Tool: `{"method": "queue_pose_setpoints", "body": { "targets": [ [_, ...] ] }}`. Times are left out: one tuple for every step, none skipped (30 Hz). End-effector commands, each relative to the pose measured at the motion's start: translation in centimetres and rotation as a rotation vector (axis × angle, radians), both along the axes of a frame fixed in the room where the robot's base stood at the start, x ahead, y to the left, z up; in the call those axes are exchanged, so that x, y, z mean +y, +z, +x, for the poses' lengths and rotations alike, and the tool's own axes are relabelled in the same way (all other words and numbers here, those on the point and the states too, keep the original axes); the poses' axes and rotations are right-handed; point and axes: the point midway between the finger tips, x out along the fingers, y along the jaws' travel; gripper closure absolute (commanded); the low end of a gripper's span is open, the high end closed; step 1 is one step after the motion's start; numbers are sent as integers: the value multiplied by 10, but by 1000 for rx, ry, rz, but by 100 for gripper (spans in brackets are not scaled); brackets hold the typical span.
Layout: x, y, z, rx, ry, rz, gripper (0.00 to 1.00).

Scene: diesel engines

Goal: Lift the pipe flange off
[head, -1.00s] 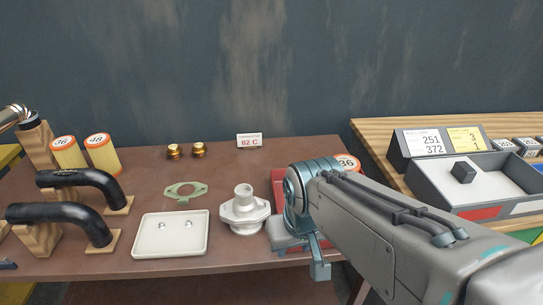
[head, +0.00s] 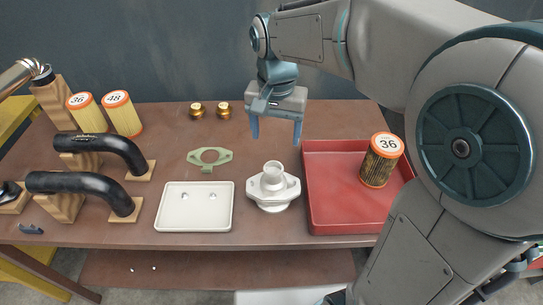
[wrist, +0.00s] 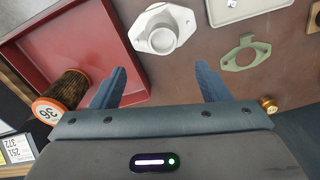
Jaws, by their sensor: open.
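The pipe flange (head: 273,187) is a pale grey metal piece with a wide base and a round upright neck. It stands on the brown bench between the white tray and the red tray. It also shows in the wrist view (wrist: 163,30), beyond my fingers. My gripper (head: 276,142) is open and empty, fingers pointing down, above and behind the flange in the head view. Its two blue fingers also show in the wrist view (wrist: 160,88), with bare bench between them. A flat green gasket (head: 210,158) lies on the bench left of the flange.
The red tray (head: 322,218) holds an orange-ended filter (head: 381,160) marked 36. The white tray (head: 194,226) holds two small shiny parts. Black bent hoses (head: 85,186) on wooden blocks and two filters (head: 122,114) stand at left. Brass fittings (head: 223,111) sit at the back.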

Motion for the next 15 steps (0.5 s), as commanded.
{"method": "queue_pose_setpoints", "body": {
  "targets": [
    [4, -1, 2, 7, -3, -1, 31],
    [5, -3, 3, 10, -5, -1, 31],
    [6, -8, 3, 12, -7, -3, 31],
    [7, -12, 3, 12, -8, -3, 31],
    [7, -17, 3, 13, -8, -2, 31],
    [6, -25, 2, 13, -8, -2, 31],
    [6, -32, 2, 14, -8, -3, 31],
    [6, -38, 2, 14, -7, -3, 31],
    [7, -46, 2, 14, -7, -2, 31],
    [7, -52, 2, 14, -7, -2, 31],
    [7, -58, 2, 13, -7, -2, 31],
    [7, -65, 2, 13, -7, -2, 31],
    [7, -69, 2, 13, -6, -2, 31],
    [7, -73, 2, 12, -6, -3, 31],
    [7, -77, 2, 11, -6, -2, 31]
  ]
}}
